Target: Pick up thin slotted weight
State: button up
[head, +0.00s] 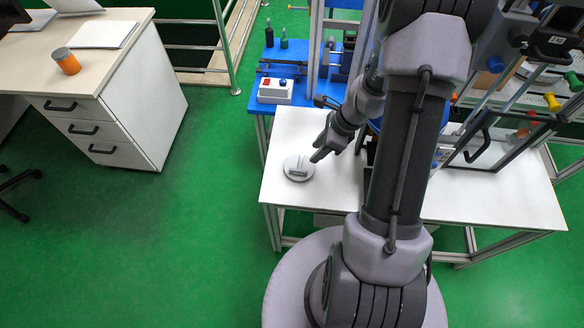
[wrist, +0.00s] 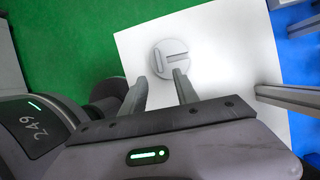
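A light grey round disc, the slotted weight (head: 298,168), lies flat near the left end of the white table (head: 335,200). The disc also shows in the wrist view (wrist: 170,57), with a dark slot line and raised bar-like marks on top. My gripper (head: 320,151) is just right of and behind the disc in the head view, angled toward it. In the wrist view my gripper (wrist: 162,79) has its two fingers apart with nothing between them. The fingertips are near the disc's lower edge in that picture. I cannot tell the height gap exactly.
A blue workbench (head: 300,62) with a control box (head: 275,91) stands behind the table. A metal frame with coloured knobs (head: 515,115) stands on the table's right part. A desk (head: 110,60) with an orange cup (head: 66,62) is at left. Green floor lies between.

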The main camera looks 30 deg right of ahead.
jog(key=b, duration=0.3)
send_over(299, 170)
jog(key=s+d, duration=0.1)
jog(key=d, duration=0.1)
notch_tip(299, 170, down, 7)
jog(key=shift+f, duration=0.1)
jog(key=b+x, duration=0.1)
jog(key=x, duration=0.1)
jog(key=b+x, duration=0.2)
jog(key=x, duration=0.1)
jog(key=shift+s+a, duration=0.1)
jog(key=shift+s, duration=0.15)
grip_shut()
